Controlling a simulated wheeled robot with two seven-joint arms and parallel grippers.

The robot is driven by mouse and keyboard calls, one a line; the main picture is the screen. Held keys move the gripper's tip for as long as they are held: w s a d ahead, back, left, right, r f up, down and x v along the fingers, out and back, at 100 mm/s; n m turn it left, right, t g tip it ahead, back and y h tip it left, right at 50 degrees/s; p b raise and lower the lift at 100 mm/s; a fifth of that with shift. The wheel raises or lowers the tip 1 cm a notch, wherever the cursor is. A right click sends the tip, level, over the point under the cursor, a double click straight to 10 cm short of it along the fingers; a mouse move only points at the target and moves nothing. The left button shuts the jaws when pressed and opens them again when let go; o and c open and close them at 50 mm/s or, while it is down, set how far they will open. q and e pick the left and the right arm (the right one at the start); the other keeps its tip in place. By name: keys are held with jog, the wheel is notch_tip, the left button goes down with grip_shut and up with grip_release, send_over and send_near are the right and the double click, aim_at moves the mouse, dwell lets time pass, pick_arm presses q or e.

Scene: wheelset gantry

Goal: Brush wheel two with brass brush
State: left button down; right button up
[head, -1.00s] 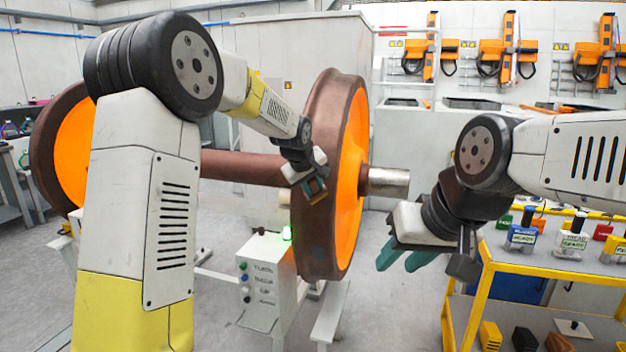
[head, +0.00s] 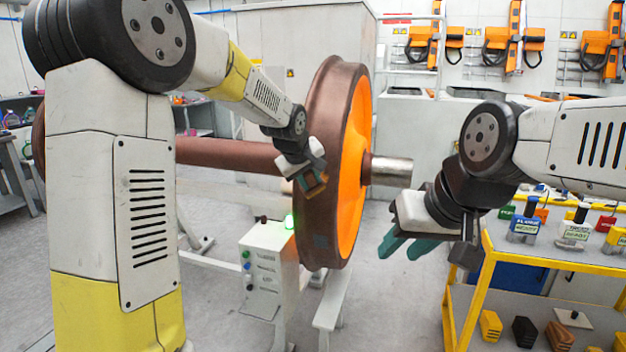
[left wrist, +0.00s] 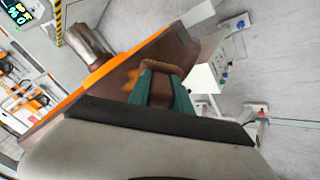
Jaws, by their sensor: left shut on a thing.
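The near wheel, with a brown tread (head: 322,120) and an orange face (head: 353,205), stands on the axle (head: 230,153) at mid-picture. My left gripper (head: 311,182) is at the tread's left side, shut on a small brown brush (head: 316,187). In the left wrist view the brush (left wrist: 165,67) sits between the green fingers (left wrist: 161,90), its tan bristle edge close over the brown tread; I cannot tell whether it touches. My right gripper (head: 408,246) has its teal fingers apart and empty, right of the wheel. The other wheel (head: 39,150) is mostly hidden behind my left arm.
A grey control box (head: 268,265) with buttons and a lit green lamp stands below and left of the near wheel. A yellow-framed cart (head: 482,290) with labelled items is at the right. A pale metal shaft end (head: 390,171) sticks out right of the wheel.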

pick_arm(q)
jog(key=shift+s+a+r, duration=0.1)
jog(key=shift+s+r, duration=0.05)
jog(key=shift+s, duration=0.3)
jog(key=shift+s+a+r, duration=0.2)
jog(key=shift+s+a, duration=0.05)
jog(key=shift+s, duration=0.45)
jog(key=shift+s+a+r, duration=0.2)
jog(key=shift+s+a, duration=0.05)
jog(key=shift+s, duration=0.4)
jog(key=c, duration=1.7)
grip_release()
jog(key=shift+c, duration=0.2)
grip_shut()
jog(key=shift+w+d+f, duration=0.2)
jog(key=shift+w+f, duration=0.1)
jog(key=shift+w, duration=0.25)
jog(key=shift+w+d+f, duration=0.2)
jog(key=shift+w+f, duration=0.1)
jog(key=shift+w, duration=0.2)
jog(key=shift+w+d+f, duration=0.25)
jog(key=shift+w+d, duration=0.1)
jog(key=shift+w, duration=0.6)
jog(key=shift+w+d+f, duration=0.25)
jog(key=shift+w+d, duration=0.1)
jog(key=shift+w, duration=0.65)
jog(key=shift+w+d+f, duration=0.25)
jog(key=shift+w+d, duration=0.1)
jog(key=shift+w, duration=0.6)
